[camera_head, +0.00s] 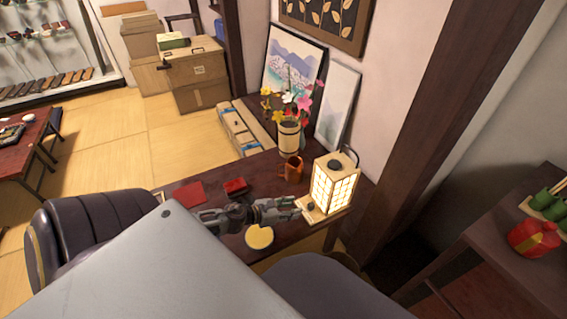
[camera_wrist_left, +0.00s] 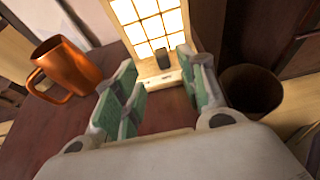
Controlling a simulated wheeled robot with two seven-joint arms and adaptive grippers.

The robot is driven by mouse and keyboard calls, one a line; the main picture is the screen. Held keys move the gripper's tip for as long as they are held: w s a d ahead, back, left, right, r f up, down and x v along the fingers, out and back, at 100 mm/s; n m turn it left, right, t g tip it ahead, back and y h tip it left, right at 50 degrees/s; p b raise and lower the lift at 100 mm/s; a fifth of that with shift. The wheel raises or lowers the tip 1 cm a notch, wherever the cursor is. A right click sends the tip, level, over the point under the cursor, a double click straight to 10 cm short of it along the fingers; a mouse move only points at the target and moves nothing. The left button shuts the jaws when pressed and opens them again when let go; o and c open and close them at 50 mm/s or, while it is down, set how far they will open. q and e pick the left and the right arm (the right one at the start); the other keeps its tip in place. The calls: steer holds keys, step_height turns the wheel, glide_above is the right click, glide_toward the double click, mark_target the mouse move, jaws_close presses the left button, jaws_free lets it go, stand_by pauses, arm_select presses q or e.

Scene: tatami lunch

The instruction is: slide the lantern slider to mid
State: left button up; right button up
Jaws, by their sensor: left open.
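The lit paper lantern (camera_head: 333,185) stands on the dark table on a pale wooden base. A small dark slider knob (camera_wrist_left: 162,58) stands at the front of the base, and it also shows in the head view (camera_head: 310,207). My left gripper (camera_head: 296,209) is open and points at the front of the lantern base. In the left wrist view its green-padded fingers (camera_wrist_left: 158,62) stand either side of the knob, apart from it. I cannot tell whether the knob is between the tips or just beyond them. My right gripper is not in view.
An orange mug (camera_head: 292,170) stands behind my left gripper, left of the lantern. A flower bucket (camera_head: 289,138) stands farther back. A yellow round item (camera_head: 259,237) and a small red box (camera_head: 236,187) lie near the gripper. A dark round container (camera_wrist_left: 252,90) shows at right in the wrist view.

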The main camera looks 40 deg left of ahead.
arm_select(q)
steer(key=shift+v, duration=1.55)
